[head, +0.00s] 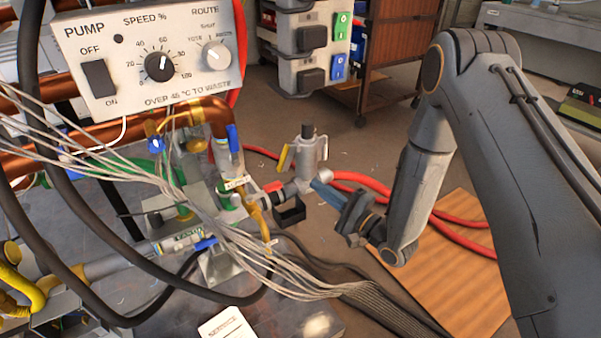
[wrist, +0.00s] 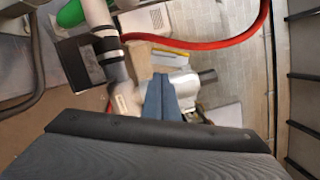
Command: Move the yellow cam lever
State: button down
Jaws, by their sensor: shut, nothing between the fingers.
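The yellow cam lever (head: 284,158) stands on the left side of a grey metal coupling (head: 308,158) with a black top, in the middle of the head view. In the wrist view a yellow-edged strip (wrist: 172,48), likely the lever, lies just beyond my fingertips. My gripper (head: 317,184) is shut and empty, its blue fingers together. It reaches in from the right, at the lower part of the coupling. The fingers also show in the wrist view (wrist: 162,80), beside the grey coupling body (wrist: 184,88). I cannot tell whether they touch it.
A small red part (head: 273,186) and a black open box (head: 290,213) sit near the coupling. Loose grey cables (head: 235,245) hang in front at left. The pump panel (head: 150,55) stands upper left.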

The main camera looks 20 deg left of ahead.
jog(key=b+x, duration=0.2)
jog(key=x, duration=0.7)
jog(key=shift+w+a+r+b, duration=0.1)
jog(key=shift+w+a+b, duration=0.05)
jog(key=shift+a+b, duration=0.2)
jog(key=shift+a, duration=0.2)
